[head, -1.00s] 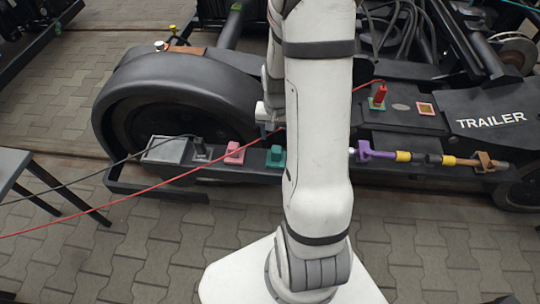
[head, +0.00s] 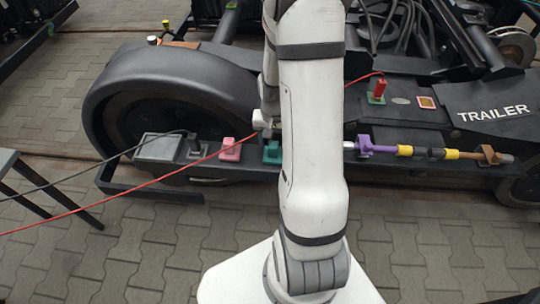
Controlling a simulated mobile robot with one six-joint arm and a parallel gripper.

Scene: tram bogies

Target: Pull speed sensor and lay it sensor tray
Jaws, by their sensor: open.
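A red upright plug (head: 380,90) with a red cable stands on a green-edged pad on the bogie, right of my arm. A black plug (head: 196,146) with a black cable stands beside a grey box-like holder (head: 160,147) at the wheel's front. I cannot tell which plug is the speed sensor, nor whether the grey holder is the sensor tray. My gripper (head: 272,133) shows only in part behind my arm, open, just above the green block (head: 272,153). Its fingertips and any contact with the block are hidden.
A pink block (head: 230,150) sits left of the green one. Right of my arm a bar with purple (head: 375,149), yellow and brown parts runs along the bogie. The red cable (head: 150,187) crosses low in front. A dark table (head: 8,165) stands at the left edge.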

